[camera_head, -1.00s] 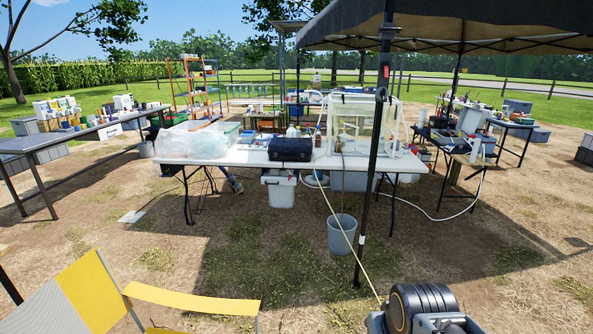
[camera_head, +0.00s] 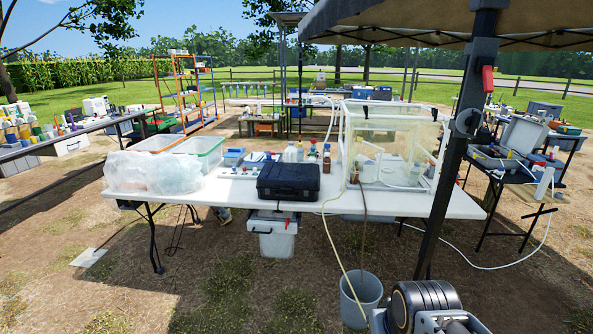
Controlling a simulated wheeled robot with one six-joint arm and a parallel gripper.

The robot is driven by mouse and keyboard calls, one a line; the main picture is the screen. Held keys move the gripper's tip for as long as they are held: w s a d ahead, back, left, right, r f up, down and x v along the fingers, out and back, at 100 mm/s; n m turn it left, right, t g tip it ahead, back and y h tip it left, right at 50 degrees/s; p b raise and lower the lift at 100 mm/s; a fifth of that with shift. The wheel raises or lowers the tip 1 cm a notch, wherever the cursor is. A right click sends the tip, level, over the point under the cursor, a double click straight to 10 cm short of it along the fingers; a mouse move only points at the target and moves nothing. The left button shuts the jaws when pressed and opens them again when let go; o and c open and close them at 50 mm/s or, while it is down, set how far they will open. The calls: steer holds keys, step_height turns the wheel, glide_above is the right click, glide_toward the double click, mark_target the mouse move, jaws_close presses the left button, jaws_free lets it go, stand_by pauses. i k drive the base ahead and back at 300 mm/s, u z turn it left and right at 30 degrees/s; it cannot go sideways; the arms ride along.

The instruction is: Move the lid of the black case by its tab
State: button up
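The black case (camera_head: 288,181) sits on the white folding table (camera_head: 235,199), near the middle of its front edge. Its lid looks closed, and the tab is too small to make out. A part of my arm shows at the bottom right of the head view, well short of the table. My gripper's fingers cannot be made out in this view.
Plastic bags (camera_head: 150,172) and a green-rimmed bin (camera_head: 200,150) stand left of the case. Bottles (camera_head: 326,160) and a clear enclosure (camera_head: 392,140) stand to its right. A dark canopy pole (camera_head: 455,160) and a grey bucket (camera_head: 361,297) stand before the table's right half.

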mark_target(287, 176)
steer(key=i, duration=0.95)
steer(key=u, duration=2)
steer(key=i, duration=2.05)
steer(key=z, duration=1.9)
